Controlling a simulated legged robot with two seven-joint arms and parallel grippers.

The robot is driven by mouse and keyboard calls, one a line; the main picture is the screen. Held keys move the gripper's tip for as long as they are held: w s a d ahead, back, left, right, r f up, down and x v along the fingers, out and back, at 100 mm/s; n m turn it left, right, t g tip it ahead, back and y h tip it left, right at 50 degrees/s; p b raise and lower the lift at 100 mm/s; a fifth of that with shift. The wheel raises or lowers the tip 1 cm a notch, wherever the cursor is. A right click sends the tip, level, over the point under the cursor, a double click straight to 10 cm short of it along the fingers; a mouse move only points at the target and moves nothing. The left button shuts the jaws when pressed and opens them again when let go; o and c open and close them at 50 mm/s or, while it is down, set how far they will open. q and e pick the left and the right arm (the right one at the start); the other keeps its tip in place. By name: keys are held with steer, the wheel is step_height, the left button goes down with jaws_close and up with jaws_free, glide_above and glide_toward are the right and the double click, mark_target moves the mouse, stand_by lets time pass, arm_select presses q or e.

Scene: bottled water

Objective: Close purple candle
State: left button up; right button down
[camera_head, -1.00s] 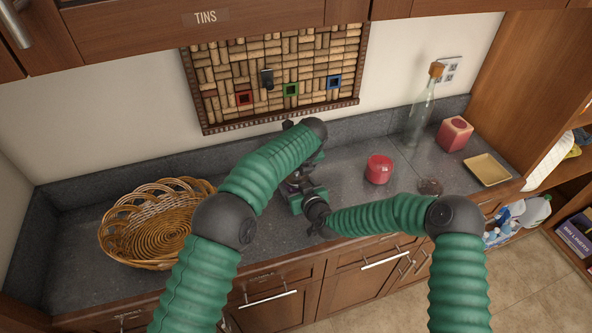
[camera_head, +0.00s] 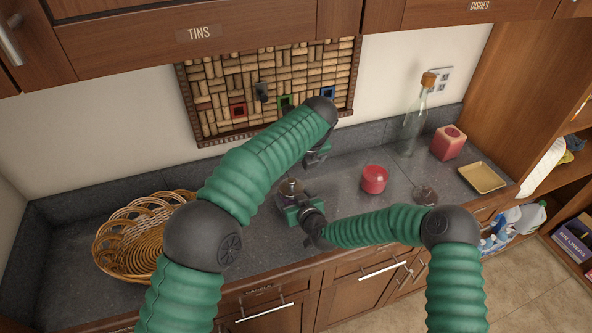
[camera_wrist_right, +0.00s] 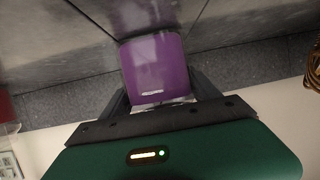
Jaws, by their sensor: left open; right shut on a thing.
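The purple candle (camera_head: 286,188) stands on the grey counter in the middle of the head view, partly hidden by my right gripper. A greyish round top with a small knob (camera_head: 291,185) shows on it, though its exact seating is too small to tell. In the right wrist view the candle's purple body (camera_wrist_right: 155,65) sits between the two dark fingers. My right gripper (camera_head: 293,203) is shut on the candle from the front. My left gripper (camera_head: 318,152) is open, behind and to the right of the candle and apart from it.
A red candle (camera_head: 374,179) stands right of the grippers, with a small glass lid (camera_head: 425,195) beyond. A wicker basket (camera_head: 130,243) is at left. A corked bottle (camera_head: 413,125), a red block candle (camera_head: 448,143) and a yellow tray (camera_head: 482,177) are at right.

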steer(key=shift+c, duration=0.4)
jaws_free()
steer(key=b+v, duration=0.1)
steer(key=v, duration=1.5)
steer(key=shift+s+d+b, duration=0.25)
steer(key=shift+s+b, duration=0.1)
steer(key=shift+f, duration=0.1)
